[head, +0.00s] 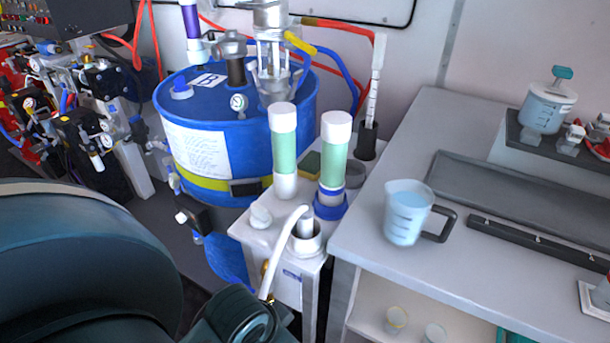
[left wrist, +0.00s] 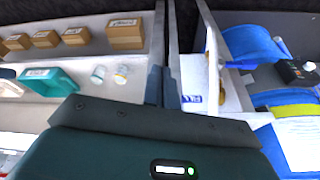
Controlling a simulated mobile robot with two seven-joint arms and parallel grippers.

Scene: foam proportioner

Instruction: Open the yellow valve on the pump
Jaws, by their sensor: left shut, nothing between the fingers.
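The pump (head: 272,60) is a grey metal unit on top of the blue drum (head: 240,125). A yellow handle (head: 299,43), which looks like the valve, sticks out from its upper right side and slopes down to the right. My left arm fills the lower left of the head view, its wrist low in front of the white box, with the fingertips hidden there. In the left wrist view my left gripper (left wrist: 162,85) is shut and empty, beside the white box and far from the yellow handle. My right gripper is not in view.
The white box (head: 285,235) holds two green-and-white cylinders and a curved white hose in front of the drum. A grey counter (head: 365,240) with a measuring jug (head: 406,215) stands to the right, with a shelf below. Red and blue hoses run behind the pump.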

